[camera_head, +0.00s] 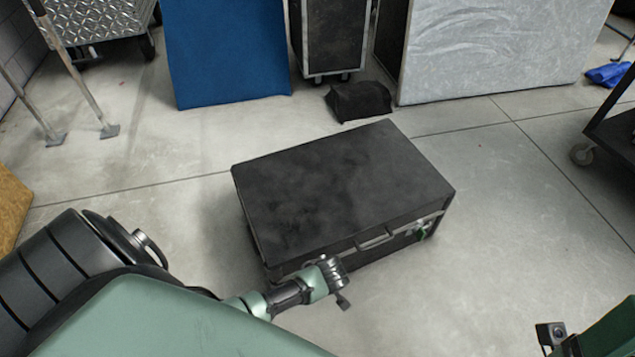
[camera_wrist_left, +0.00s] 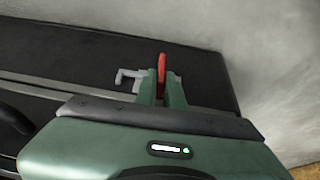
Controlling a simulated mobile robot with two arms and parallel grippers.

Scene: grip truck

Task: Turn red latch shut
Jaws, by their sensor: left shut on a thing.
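A closed black case (camera_head: 345,185) rests on the floor in the head view. Its front edge also fills much of the left wrist view (camera_wrist_left: 70,55). The red latch (camera_wrist_left: 162,62) shows in the left wrist view as a narrow upright red piece at the case's edge. My left gripper (camera_wrist_left: 161,88) has its two green fingers on either side of the latch and is shut on it. In the head view the left arm's end is at the case's front-left, and the red latch cannot be seen there. Only part of my right arm shows at bottom right; its fingers are out of view.
A grey metal bracket (camera_wrist_left: 130,78) sits just left of the fingers. The case's front has a handle (camera_head: 375,241) and a green latch (camera_head: 422,233). A black cloth bundle (camera_head: 359,100) lies behind the case. The floor right of it is clear.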

